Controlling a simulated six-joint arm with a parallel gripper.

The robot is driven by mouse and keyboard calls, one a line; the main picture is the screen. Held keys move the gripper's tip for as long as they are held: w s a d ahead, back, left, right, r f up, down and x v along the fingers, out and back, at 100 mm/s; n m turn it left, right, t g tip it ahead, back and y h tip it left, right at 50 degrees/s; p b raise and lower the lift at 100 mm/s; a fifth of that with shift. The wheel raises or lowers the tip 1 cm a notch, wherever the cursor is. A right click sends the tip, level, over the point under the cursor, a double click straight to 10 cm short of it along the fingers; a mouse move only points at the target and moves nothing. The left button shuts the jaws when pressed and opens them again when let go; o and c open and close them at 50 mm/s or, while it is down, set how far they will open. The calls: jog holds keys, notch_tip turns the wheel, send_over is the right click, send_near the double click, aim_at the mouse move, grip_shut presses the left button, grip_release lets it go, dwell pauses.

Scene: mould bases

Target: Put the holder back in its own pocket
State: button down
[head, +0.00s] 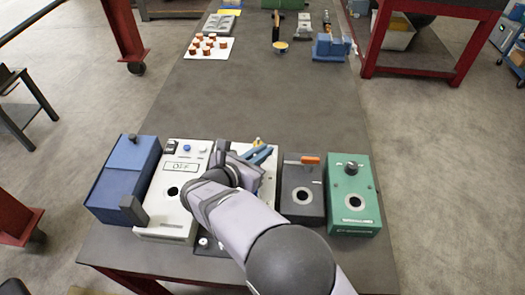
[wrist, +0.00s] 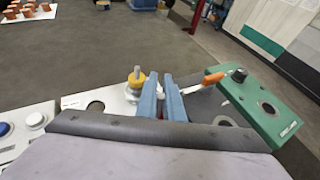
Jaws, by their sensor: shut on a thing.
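My gripper (wrist: 161,84) has blue fingers, close together over the white base (wrist: 70,102). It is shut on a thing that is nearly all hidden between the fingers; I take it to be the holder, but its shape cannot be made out. In the head view the gripper (head: 259,157) is partly covered by my own arm. A yellow-and-grey upright piece (wrist: 136,78) stands just left of the fingers on a pale round foot. An open round hole (wrist: 95,107) shows in the white base to its left. Which pocket is the holder's own cannot be told.
Right of the gripper are a dark base (head: 302,188) with an orange-handled lever (head: 309,160) and a green base (head: 353,190). To the left are a white box (head: 172,190) and a blue box (head: 122,180). The middle of the bench (head: 265,95) is clear.

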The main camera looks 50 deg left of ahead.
jog(key=c, duration=1.8)
grip_release()
jog(key=shift+r, duration=0.15)
jog(key=shift+f, duration=0.2)
jog(key=shift+s+d+r+b, duration=0.2)
jog(key=shift+s+b, duration=0.15)
jog(key=shift+s, duration=0.3)
jog(key=b+v, duration=0.2)
jog(key=v, duration=0.4)
jog(key=shift+r, duration=0.15)
